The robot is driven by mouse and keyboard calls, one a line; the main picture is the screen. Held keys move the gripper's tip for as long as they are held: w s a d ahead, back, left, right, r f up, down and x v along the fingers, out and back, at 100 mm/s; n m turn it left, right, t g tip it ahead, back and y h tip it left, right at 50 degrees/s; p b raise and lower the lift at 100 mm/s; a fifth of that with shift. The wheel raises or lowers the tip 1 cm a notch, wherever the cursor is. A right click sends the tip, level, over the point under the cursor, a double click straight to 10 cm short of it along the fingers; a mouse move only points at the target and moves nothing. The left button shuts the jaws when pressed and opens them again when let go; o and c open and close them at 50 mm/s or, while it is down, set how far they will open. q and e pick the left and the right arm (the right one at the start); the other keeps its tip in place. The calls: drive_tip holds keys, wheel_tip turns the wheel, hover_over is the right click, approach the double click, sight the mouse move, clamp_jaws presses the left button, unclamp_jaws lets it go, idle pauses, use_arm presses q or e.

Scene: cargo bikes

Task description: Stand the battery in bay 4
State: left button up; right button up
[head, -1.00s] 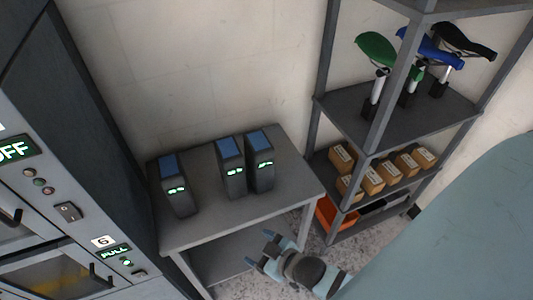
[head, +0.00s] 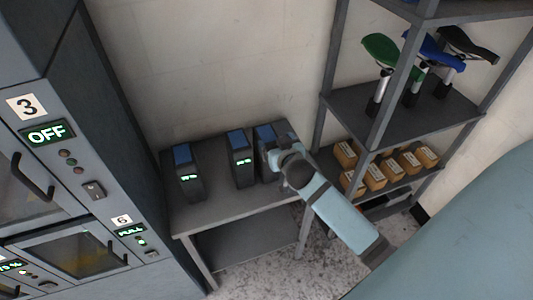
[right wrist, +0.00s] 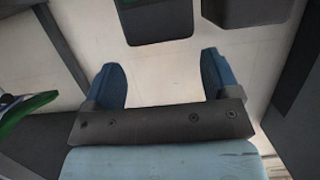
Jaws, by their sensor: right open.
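Three dark upright batteries with blue tops stand on a grey table (head: 215,210) in the head view: the left battery (head: 188,174), the middle battery (head: 240,160) and the right battery (head: 263,133). The left and middle ones show green lights. My right gripper (head: 272,150) is at the right battery and hides much of its front; contact cannot be told. In the right wrist view the right gripper (right wrist: 162,78) is open, with dark blocks beyond its fingers and nothing visibly clamped. No bay marked 4 shows. My left gripper is not in view.
A cabinet at left has bay 3 (head: 47,133) reading OFF and bay 6 (head: 130,231) reading FULL, both with closed doors. A shelf rack (head: 350,108) at right holds saddles (head: 432,52) and cardboard boxes (head: 375,177). The table's front left is clear.

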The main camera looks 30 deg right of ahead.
sight(268, 137)
drive_tip(key=shift+a+f+p+x, duration=0.1)
drive_tip(key=shift+f+p+x, duration=0.1)
drive_tip(key=shift+x, duration=0.85)
drive_tip(key=shift+a+f+p+x, duration=0.15)
drive_tip(key=shift+p+x, duration=0.1)
drive_tip(key=shift+x, duration=0.8)
drive_tip(key=shift+f+p+x, duration=0.2)
drive_tip(key=shift+x, duration=0.85)
drive_tip(key=shift+s, duration=0.15)
drive_tip(key=shift+c, duration=0.2)
drive_tip(key=c, duration=1.4)
drive_tip(key=shift+r, duration=0.2)
clamp_jaws()
